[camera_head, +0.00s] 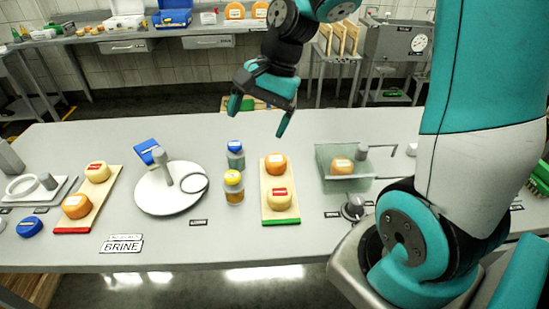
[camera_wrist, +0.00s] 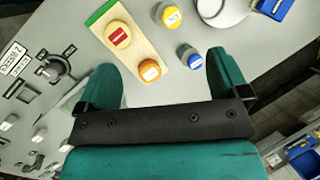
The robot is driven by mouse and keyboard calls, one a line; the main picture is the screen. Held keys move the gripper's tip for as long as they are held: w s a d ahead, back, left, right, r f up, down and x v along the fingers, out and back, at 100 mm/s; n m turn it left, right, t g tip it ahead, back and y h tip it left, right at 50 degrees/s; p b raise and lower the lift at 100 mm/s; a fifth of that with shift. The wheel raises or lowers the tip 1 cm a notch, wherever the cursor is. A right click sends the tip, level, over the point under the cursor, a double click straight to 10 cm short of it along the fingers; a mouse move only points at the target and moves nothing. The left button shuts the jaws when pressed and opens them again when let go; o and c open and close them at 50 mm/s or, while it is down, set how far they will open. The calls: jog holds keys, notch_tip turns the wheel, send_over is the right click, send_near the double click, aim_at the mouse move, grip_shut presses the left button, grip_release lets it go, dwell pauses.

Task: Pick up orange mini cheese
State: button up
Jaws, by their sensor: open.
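An orange mini cheese (camera_head: 275,163) with a white label sits at the far end of a green-edged wooden board (camera_head: 281,221). A yellow cheese (camera_head: 281,198) with a red label sits at the board's near end. Another orange cheese (camera_head: 76,206) is on the red-edged board, and one (camera_head: 342,165) is in the clear tank. My gripper (camera_head: 260,115) is open and empty, above the table's far part, beyond the green-edged board. In the wrist view, the board's orange cheese (camera_wrist: 150,70) appears between my open fingers, some distance away.
Two jars, blue-lidded (camera_head: 235,155) and yellow-lidded (camera_head: 233,187), stand just left of the green-edged board. The clear tank (camera_head: 330,183) is close on its right. A round white plate (camera_head: 160,205) with a grey post lies farther left.

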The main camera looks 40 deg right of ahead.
jog(key=w+d+f+m, duration=0.2)
jog(key=d+m, duration=0.4)
jog(key=d, duration=0.1)
jog(key=w+d+f+m, duration=0.2)
jog(key=d+f+m, duration=0.1)
jog(key=d+m, duration=0.3)
jog(key=p, duration=0.2)
send_near(277, 158)
jog(key=shift+t, duration=0.4)
jog(key=x, duration=0.5)
jog(key=shift+s+a+f, duration=0.2)
jog(key=shift+s, duration=0.05)
jog(key=shift+p+x, duration=0.55)
jog(key=shift+x, duration=2.3)
jog(key=shift+s+d, duration=0.1)
jog(key=shift+d, duration=0.05)
jog(key=c, duration=1)
